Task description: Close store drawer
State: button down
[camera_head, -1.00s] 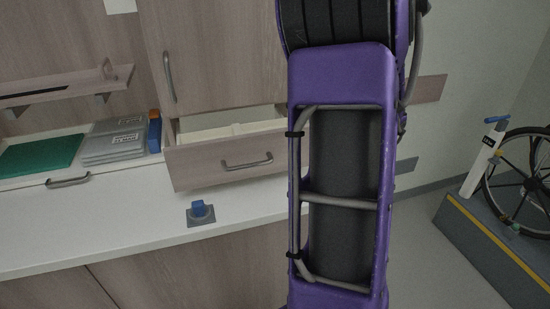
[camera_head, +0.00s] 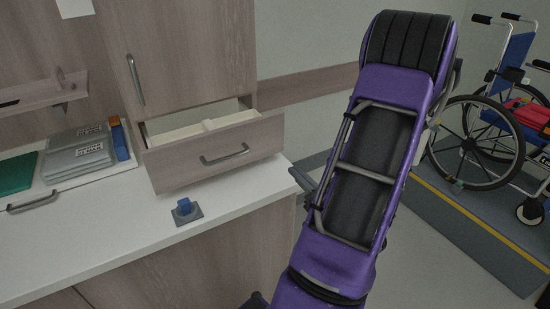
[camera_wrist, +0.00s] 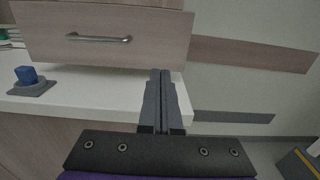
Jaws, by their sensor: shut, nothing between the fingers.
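The wooden store drawer (camera_head: 214,151) is pulled open below the tall cabinet door, and its pale inside shows in the head view. It has a grey bar handle (camera_head: 225,154). In the wrist view the drawer front (camera_wrist: 105,38) and its handle (camera_wrist: 98,38) fill the upper left. My gripper (camera_wrist: 161,75) is shut and empty, its fingertips in front of the counter's right end and below the drawer's lower right corner in that picture. I cannot tell the exact gap. The gripper itself is not clearly visible in the head view.
A blue knob on a grey plate (camera_head: 185,210) sits on the white counter (camera_head: 110,235). Grey binders (camera_head: 78,155) and a green folder (camera_head: 16,173) lie at left. A wheelchair (camera_head: 500,130) stands on a platform at right. Floor shows between the counter and platform.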

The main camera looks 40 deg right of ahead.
aim_at(266, 142)
jog(key=x, duration=1.3)
jog(key=shift+w, duration=0.3)
jog(key=shift+w+d, duration=0.15)
